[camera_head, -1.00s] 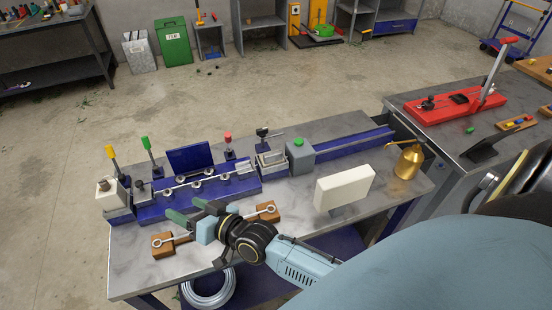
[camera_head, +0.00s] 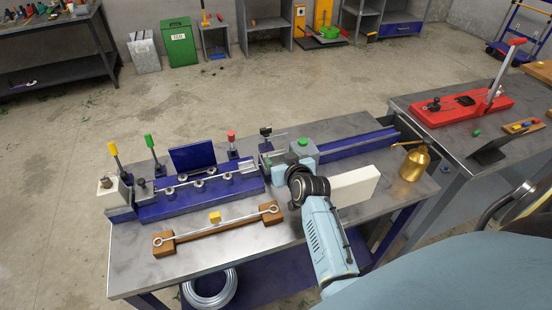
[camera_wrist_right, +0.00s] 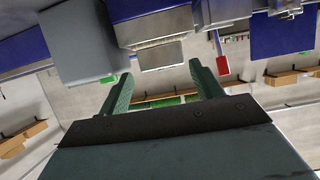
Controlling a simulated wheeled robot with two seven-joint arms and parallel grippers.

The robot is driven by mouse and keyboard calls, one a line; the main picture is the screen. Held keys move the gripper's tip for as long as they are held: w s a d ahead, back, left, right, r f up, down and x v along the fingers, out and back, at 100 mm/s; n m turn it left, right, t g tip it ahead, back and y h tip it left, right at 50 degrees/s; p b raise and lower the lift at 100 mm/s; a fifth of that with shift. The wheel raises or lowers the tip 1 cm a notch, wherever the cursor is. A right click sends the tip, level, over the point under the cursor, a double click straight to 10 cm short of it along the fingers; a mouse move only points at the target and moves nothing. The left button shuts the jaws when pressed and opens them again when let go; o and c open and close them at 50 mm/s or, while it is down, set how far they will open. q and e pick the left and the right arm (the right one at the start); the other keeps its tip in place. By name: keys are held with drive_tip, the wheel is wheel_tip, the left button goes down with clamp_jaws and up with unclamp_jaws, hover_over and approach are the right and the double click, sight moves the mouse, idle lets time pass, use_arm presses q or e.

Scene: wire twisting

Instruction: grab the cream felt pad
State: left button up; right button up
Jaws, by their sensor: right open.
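A cream block (camera_head: 356,187), the plainest match for the pad, stands at the right of the grey workbench, partly hidden by my right arm. My right gripper (camera_wrist_right: 160,73) is open, with its two green fingers apart and nothing between them. In the head view it is beside the small metal holder, left of the cream block, and its fingertips are mostly hidden. In the wrist view a small pale piece (camera_wrist_right: 161,56) shows at the metal holder (camera_wrist_right: 155,28), just beyond the fingertips; I cannot tell whether it is felt. My left gripper is not in view.
A grey box with a green top (camera_head: 303,150) is close to my right gripper. The blue fixture (camera_head: 200,196) holds a rod. A wire spans a wooden holder (camera_head: 226,228) with a yellow piece (camera_head: 215,217) on it. A brass oil can (camera_head: 413,164) stands at right.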

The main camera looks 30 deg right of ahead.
sight(277, 153)
drive_tip(key=shift+r+x, duration=0.1)
drive_tip(key=shift+x, duration=1.05)
drive_tip(key=shift+r+x, duration=0.15)
drive_tip(key=shift+x, duration=0.95)
drive_tip(key=shift+w+a, duration=0.1)
drive_tip(key=shift+w, duration=0.05)
drive_tip(key=c, duration=0.8)
drive_tip(key=shift+o, duration=0.2)
